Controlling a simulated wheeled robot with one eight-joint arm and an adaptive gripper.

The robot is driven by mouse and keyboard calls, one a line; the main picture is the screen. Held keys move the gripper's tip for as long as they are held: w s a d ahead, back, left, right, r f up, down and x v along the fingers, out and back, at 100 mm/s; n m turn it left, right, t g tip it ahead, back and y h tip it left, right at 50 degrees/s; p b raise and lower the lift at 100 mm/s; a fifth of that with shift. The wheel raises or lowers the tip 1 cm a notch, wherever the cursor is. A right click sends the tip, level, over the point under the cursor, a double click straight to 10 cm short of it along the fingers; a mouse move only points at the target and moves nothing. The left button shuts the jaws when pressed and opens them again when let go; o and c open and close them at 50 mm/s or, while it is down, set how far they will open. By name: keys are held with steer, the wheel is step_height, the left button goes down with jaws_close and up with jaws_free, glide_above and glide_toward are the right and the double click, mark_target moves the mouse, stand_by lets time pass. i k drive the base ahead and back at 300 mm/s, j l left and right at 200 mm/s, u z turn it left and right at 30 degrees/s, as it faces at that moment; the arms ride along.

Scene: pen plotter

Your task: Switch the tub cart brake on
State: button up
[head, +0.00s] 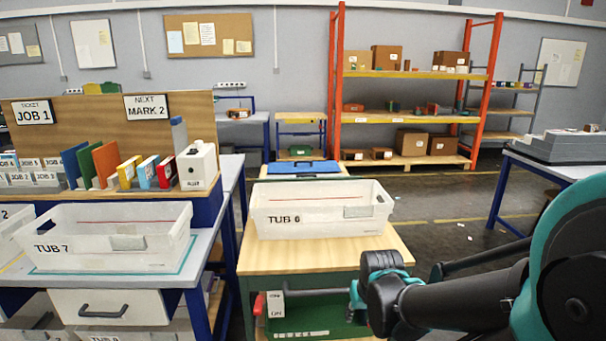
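The tub cart (300,258) has a pale wooden top and a green frame, and stands in the lower middle of the head view. On its top sits a white tub (320,219) marked TUB 6. Low on the cart's near left side a red part (258,304), likely the brake lever, shows beside a white label (276,305) reading ON at its bottom. The label's upper word is too small to read surely. My arm reaches in from the right, its dark and teal joints in front of the cart's right side. My gripper's fingers do not show.
A left bench (205,245) holds a white tub (105,237) marked TUB 7, close beside the cart. Another table (540,172) stands at the right. An orange shelf rack (400,119) with boxes stands at the back. Open floor (440,205) lies right of the cart.

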mark_target(259, 300)
steer(key=k+j+u, duration=0.1)
steer(key=k+u, duration=0.15)
steer(key=k, duration=0.4)
steer(key=i+l+u, duration=0.1)
steer(key=l+u, duration=0.15)
steer(key=u, duration=0.15)
steer(key=i+l+u, duration=0.1)
steer(key=l+u, duration=0.15)
steer(key=u, duration=0.2)
steer(key=l+u, duration=0.4)
steer(key=l, duration=5.5)
steer(key=u, duration=1.6)
steer(key=i+j+z, duration=0.1)
steer(key=i, duration=0.3)
steer(key=j, duration=0.1)
